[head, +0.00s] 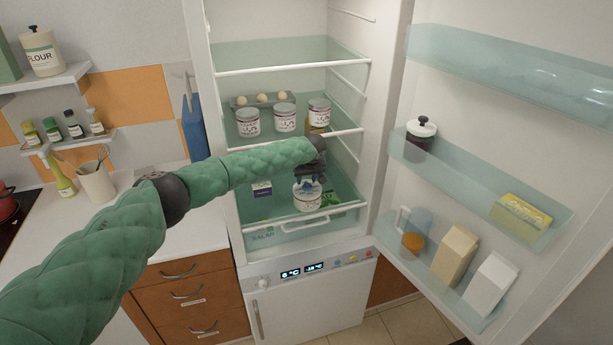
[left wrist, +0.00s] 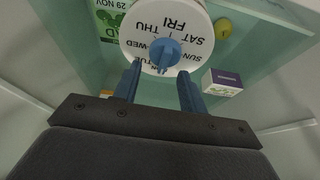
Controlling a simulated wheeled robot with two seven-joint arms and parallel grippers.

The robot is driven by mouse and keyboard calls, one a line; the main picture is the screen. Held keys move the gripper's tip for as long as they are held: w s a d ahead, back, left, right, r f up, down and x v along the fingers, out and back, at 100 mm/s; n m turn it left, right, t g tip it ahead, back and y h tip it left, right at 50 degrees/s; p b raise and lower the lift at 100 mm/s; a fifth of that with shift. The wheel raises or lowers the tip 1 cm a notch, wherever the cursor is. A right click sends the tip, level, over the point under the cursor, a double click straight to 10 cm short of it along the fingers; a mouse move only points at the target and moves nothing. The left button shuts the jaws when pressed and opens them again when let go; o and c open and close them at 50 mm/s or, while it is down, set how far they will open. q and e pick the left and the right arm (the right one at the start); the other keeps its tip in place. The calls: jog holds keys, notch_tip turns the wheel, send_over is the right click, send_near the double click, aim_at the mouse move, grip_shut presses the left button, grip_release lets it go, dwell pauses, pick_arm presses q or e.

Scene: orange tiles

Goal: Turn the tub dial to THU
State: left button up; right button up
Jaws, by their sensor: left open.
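A white tub (head: 307,201) stands on the lower shelf area of the open fridge. Its round white lid, seen in the left wrist view (left wrist: 197,50), carries day names, with FRI, THU and SAT readable. A blue dial knob (left wrist: 163,52) sits in the lid's middle; I cannot tell for sure which day it points at. My left gripper (head: 309,179) reaches in above the tub. In the left wrist view its two blue fingers (left wrist: 160,72) are open and apart, close to the knob, with nothing gripped. My right gripper is not in view.
Three jars (head: 285,118) and an egg tray stand on the shelf above my forearm. A purple-and-white box (left wrist: 223,82) and a green package (left wrist: 109,20) flank the tub. The open fridge door (head: 390,235) with bottles and cartons is at the right. A counter (head: 120,232) lies left.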

pick_arm(q)
jog(key=shift+w+a+f, duration=0.1)
jog(key=shift+f, duration=0.15)
grip_shut()
jog(key=shift+f, duration=0.1)
